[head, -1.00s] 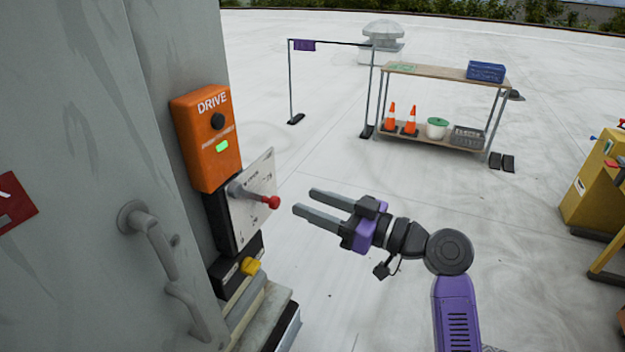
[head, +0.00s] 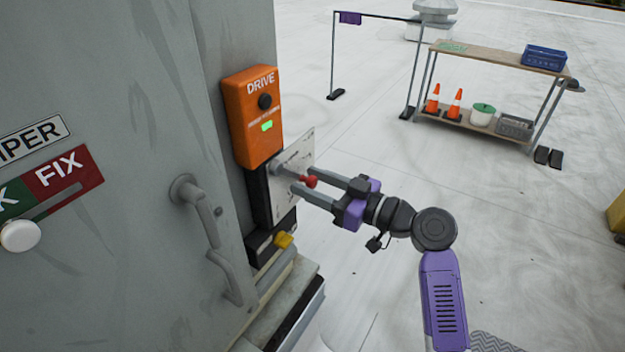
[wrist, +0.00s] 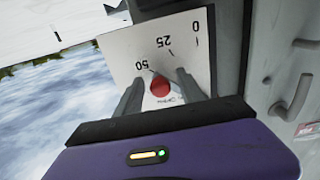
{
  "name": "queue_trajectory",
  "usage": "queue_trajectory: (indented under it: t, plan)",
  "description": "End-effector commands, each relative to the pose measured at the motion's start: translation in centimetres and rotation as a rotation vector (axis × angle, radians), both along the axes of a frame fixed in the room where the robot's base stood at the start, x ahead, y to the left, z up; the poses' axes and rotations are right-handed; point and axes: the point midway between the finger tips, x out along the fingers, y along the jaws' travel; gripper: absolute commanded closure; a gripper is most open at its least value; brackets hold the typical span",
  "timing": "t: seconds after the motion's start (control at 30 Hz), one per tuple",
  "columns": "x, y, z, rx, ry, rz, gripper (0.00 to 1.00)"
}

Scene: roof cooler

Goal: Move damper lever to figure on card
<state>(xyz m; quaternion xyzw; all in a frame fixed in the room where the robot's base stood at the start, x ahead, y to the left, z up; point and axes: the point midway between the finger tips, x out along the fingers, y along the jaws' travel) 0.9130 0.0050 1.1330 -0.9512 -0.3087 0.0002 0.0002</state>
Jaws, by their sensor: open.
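The damper lever's red knob (head: 311,181) stands out in front of a pale scale plate (head: 301,155) below the orange drive box (head: 254,117). In the wrist view the plate (wrist: 187,42) shows the marks 0, 25 and 50, and the red knob (wrist: 160,86) lies near the 50 side. My gripper (head: 307,179) is open, with its fingers on either side of the knob. In the wrist view the two fingers (wrist: 159,90) flank the knob with small gaps. The card with the figure is not readable in these frames.
A grey cabinet wall with a door handle (head: 204,215) is at the left, close to the lever. A yellow knob (head: 284,240) sits below the plate. A shelf cart (head: 500,57) with cones stands farther back.

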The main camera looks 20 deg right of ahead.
Motion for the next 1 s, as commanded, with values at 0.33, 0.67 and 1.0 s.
queue_trajectory:
  t: [0.33,0.67,1.0]
  plan:
    - [0.0,-0.03,-0.01,0.0,0.0,0.0,0.87]
    - [0.01,-0.13,0.05,0.001,0.0,-0.003,1.0]
    - [0.04,-0.23,0.19,0.003,-0.003,-0.005,1.0]
